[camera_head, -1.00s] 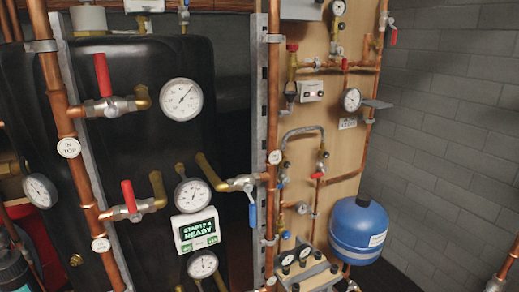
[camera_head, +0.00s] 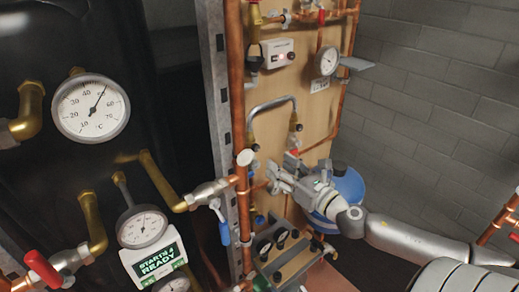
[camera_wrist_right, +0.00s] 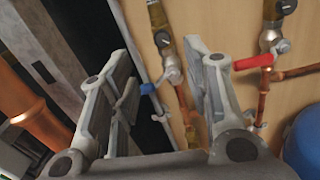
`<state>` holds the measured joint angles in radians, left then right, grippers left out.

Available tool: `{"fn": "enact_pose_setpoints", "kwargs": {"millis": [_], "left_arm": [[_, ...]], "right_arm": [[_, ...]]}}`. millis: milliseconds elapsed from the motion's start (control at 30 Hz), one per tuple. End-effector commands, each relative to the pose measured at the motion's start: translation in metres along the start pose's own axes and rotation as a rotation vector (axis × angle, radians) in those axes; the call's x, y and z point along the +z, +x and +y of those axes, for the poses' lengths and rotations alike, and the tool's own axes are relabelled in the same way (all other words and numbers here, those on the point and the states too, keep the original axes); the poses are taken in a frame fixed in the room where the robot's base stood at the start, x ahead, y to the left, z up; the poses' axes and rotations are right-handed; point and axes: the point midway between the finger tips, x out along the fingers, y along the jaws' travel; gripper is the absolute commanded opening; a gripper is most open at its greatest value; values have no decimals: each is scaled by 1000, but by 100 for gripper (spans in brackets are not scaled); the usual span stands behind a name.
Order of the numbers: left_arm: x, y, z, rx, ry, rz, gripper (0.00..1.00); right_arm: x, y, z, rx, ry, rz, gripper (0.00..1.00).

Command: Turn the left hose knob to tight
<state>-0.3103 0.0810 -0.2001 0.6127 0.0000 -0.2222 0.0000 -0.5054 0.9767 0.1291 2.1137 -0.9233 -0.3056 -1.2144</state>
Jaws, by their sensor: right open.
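A grey curved hose (camera_head: 270,103) is on the wooden board in the head view. Its left end meets a brass fitting (camera_head: 252,147), and its right end meets another brass fitting (camera_head: 295,126). My right gripper (camera_head: 272,178) is in front of the board, just below and right of the left fitting. In the wrist view the right gripper (camera_wrist_right: 155,65) is open and empty. The left hose fitting (camera_wrist_right: 165,42) shows beyond and between its fingers, apart from them. The right fitting (camera_wrist_right: 275,32) is beyond the right finger. Which way the left knob is turned cannot be told. My left gripper is not in view.
A red valve handle (camera_wrist_right: 253,62) is close to the right finger, and a small blue handle (camera_wrist_right: 148,88) is between the fingers. A vertical copper pipe (camera_head: 238,90) runs left of the board. The blue tank (camera_head: 347,188) is behind my right arm.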

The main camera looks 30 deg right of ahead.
Motion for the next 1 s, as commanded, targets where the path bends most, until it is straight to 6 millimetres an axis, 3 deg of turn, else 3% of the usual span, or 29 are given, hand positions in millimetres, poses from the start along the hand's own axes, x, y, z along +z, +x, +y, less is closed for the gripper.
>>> {"fn": "enact_pose_setpoints", "kwargs": {"millis": [167,500,733,1000], "left_arm": [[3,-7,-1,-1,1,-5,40],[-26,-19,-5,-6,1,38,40],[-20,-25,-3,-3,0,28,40],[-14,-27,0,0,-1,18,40]], "right_arm": [[3,20,-1,-3,0,-4,44],[3,56,-2,-4,0,-2,44],[2,77,-2,-4,2,-1,44],[0,86,-1,-2,1,1,44]]}}
